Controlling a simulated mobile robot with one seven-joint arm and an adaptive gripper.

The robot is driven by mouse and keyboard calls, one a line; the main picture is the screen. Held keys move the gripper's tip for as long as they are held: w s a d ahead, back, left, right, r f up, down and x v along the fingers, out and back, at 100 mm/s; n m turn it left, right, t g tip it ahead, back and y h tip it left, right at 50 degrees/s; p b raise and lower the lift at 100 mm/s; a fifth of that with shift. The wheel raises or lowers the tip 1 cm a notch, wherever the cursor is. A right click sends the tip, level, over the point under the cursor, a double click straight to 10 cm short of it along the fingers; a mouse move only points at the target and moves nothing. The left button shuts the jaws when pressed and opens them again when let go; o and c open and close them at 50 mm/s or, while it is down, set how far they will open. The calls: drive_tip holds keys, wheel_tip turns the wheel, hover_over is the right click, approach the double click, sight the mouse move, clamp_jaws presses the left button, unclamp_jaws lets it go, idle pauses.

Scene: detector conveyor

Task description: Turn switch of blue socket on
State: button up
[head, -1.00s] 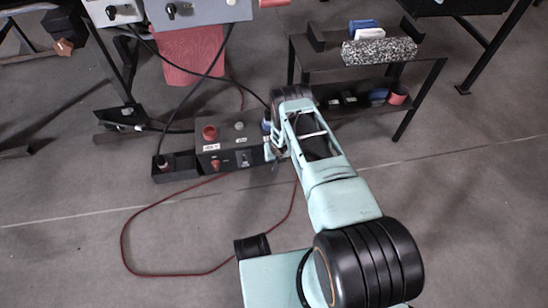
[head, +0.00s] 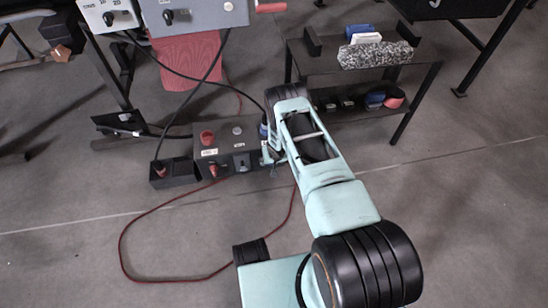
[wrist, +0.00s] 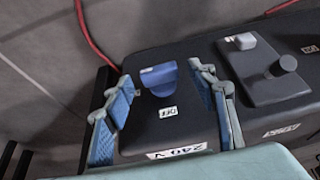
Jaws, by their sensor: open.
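The blue switch knob (wrist: 158,78) sits on a dark box end (wrist: 140,133) in the wrist view. Below the knob is an "OFF" label (wrist: 168,112), and a "240V" label (wrist: 177,151) is nearer the camera. My gripper (wrist: 163,82) is open, its blue-padded fingers on either side of the knob, with visible gaps to it. In the head view my gripper (head: 272,154) is at the right end of the dark socket box (head: 226,146). A bit of blue (head: 263,130) shows there, mostly hidden by my arm.
The box also carries a red knob (head: 207,138) and a grey lever (wrist: 242,42). A red cable (head: 124,240) loops over the floor. A black shelf (head: 345,62) stands behind on the right, and a grey panel (head: 195,14) stands behind. The floor in front is mostly clear.

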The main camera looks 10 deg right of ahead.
drive_tip(key=v, duration=1)
drive_tip(key=shift+s+r, duration=0.2)
drive_tip(key=shift+r, duration=0.1)
